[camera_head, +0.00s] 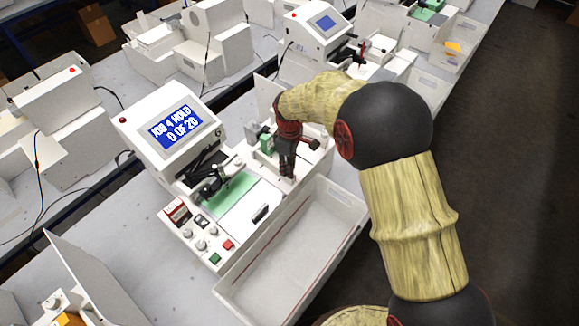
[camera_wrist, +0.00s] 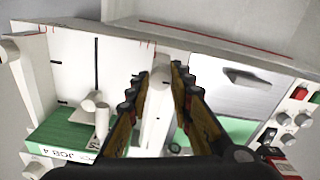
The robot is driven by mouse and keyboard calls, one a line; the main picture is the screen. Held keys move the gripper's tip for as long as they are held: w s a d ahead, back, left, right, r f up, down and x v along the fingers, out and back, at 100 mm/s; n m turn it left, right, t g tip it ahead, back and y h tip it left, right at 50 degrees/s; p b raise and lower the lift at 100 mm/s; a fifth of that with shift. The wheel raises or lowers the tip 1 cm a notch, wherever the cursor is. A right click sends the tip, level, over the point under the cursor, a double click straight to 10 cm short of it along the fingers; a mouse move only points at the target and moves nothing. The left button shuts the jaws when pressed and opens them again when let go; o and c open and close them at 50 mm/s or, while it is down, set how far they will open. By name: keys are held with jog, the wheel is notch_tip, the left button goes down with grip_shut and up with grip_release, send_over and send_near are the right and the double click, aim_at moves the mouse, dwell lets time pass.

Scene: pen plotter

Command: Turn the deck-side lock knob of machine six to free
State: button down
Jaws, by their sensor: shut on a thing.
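The machine (camera_head: 150,140) has a tilted screen (camera_head: 171,127) reading "JOB 4 HOLD 0 OF 20". A small mark beside the screen looks like a 6. My gripper (camera_head: 287,172) points down at the right end of its deck. In the wrist view, my gripper (camera_wrist: 158,78) has its two fingers on either side of a narrow white knob (camera_wrist: 156,108) and is shut on it. The knob stands at the deck edge, between a white plate with black marks and the grey bed. The fingers hide its sides, and in the head view my gripper covers it.
A long white tray (camera_head: 290,262) lies along the machine's front. Red and green buttons (camera_head: 228,244) and small knobs sit at the deck's front left. A green block labelled JOB 4 (camera_wrist: 70,142) is left of my fingers. Other machines stand on the benches behind.

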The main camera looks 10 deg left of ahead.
jog(key=c, duration=1.6)
grip_release()
jog(key=shift+r, duration=0.1)
notch_tip(320, 180, up, 12)
jog(key=shift+f, duration=0.1)
